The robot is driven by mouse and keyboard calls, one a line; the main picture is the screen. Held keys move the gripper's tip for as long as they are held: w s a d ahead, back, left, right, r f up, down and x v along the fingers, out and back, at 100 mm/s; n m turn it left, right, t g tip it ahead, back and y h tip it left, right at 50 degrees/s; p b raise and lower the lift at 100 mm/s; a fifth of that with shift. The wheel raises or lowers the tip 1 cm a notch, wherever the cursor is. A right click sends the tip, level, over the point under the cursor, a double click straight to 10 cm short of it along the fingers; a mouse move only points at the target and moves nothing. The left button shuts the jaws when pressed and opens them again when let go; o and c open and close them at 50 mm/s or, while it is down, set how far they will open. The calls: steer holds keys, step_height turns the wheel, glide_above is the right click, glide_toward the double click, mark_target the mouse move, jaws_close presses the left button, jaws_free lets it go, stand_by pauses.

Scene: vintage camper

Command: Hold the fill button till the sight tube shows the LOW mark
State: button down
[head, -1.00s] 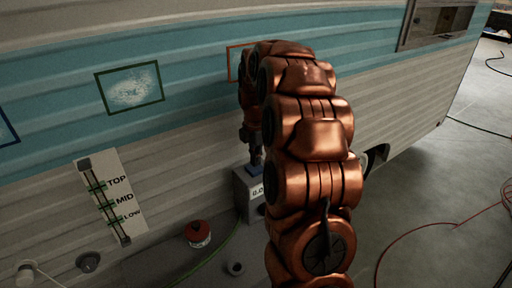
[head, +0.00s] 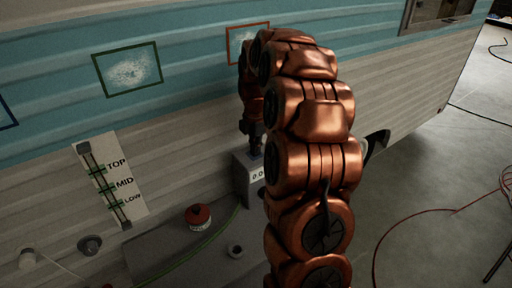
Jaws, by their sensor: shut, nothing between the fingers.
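The sight tube (head: 104,185) is a dark slim tube on a white panel marked TOP, MID and LOW, fixed to the camper wall at left. Green clips sit at the marks. The picture is too small to tell the liquid level. A grey box (head: 242,184) with a display, partly hidden by my arm, stands right of the panel. The digits are only partly readable. My gripper (head: 256,153) is shut and points down at the blue button on top of the box. Its tips are at or just over the button; I cannot tell whether it is pressed in.
A red hose (head: 420,212) lies on the open floor at right.

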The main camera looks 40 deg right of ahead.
steer(key=shift+s+a+f+g, duration=0.25)
steer(key=shift+s+f, duration=0.15)
steer(key=shift+f, duration=0.15)
steer(key=shift+s+a+f+g, duration=0.2)
steer(key=shift+s+f, duration=0.15)
steer(key=shift+f, duration=0.2)
stand_by(2.0)
steer(key=shift+r+y, duration=0.1)
steer(key=shift+y, duration=0.2)
stand_by(1.6)
steer(key=shift+w+r, duration=0.35)
steer(key=shift+r, duration=0.1)
step_height(320, 180, up, 15)
steer(key=shift+w+d+t, duration=0.25)
steer(key=shift+d+t, duration=0.1)
steer(key=shift+d, duration=0.05)
steer(key=shift+r, duration=0.1)
stand_by(0.9)
